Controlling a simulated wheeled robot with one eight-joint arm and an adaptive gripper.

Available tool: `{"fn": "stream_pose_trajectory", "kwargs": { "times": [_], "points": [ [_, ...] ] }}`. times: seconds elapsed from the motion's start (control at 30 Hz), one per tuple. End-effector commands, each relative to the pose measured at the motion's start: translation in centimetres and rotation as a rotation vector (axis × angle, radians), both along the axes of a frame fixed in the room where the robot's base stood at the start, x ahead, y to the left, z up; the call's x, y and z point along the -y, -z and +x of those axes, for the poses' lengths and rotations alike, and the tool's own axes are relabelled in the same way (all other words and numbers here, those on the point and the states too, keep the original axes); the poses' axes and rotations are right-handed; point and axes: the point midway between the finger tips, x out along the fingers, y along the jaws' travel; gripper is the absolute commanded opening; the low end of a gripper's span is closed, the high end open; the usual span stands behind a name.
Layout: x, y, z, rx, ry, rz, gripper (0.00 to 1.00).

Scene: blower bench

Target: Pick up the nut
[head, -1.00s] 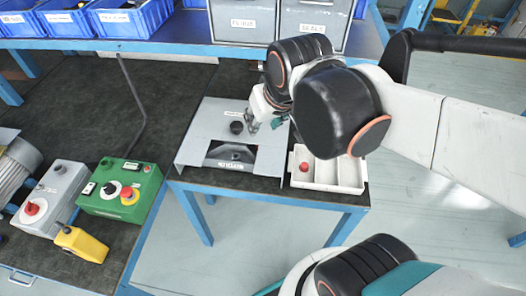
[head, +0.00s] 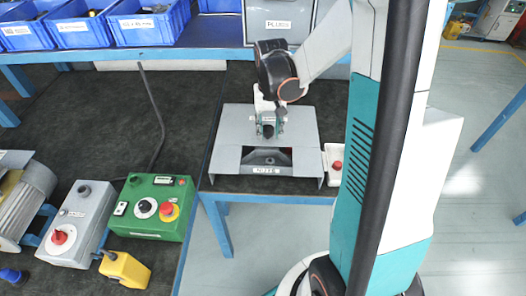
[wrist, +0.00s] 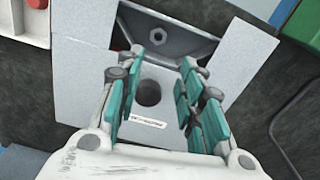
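The nut (wrist: 158,36) is a small grey hexagonal piece with a dark centre, in the recessed opening of a grey fixture (wrist: 90,65). The fixture (head: 300,125) stands on the bench in the head view, where I cannot make out the nut. My gripper (wrist: 162,62) is open and empty, with its teal-padded fingers apart above the fixture. In the wrist view the nut lies beyond the fingertips, slightly left of the middle between them. My gripper (head: 268,124) hangs over the fixture's top plate in the head view. A dark round spot (wrist: 148,93) shows on the plate between the fingers.
A white tray (head: 332,150) with a red piece (head: 337,165) stands right of the fixture, partly hidden by my arm. A green control box (head: 150,205), a grey box (head: 82,222) and a yellow one (head: 126,269) stand left. Blue bins (head: 145,25) line the shelf behind.

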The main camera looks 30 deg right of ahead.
Motion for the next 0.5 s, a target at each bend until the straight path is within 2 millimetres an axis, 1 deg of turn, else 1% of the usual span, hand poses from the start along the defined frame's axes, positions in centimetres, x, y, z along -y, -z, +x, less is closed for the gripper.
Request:
{"fn": "stream_pose_trajectory", "kwargs": {
  "times": [0.17, 0.3, 0.4, 0.5],
  "points": [
    [0.1, 2.9, 0.0, -0.004, 0.003, 0.001, 0.35],
    [0.1, 5.7, 0.0, -0.003, 0.002, 0.000, 0.35],
    [0.1, 7.2, 0.0, -0.003, 0.002, 0.000, 0.35],
    [0.1, 8.1, 0.0, -0.003, 0.002, 0.000, 0.35]
  ]
}}
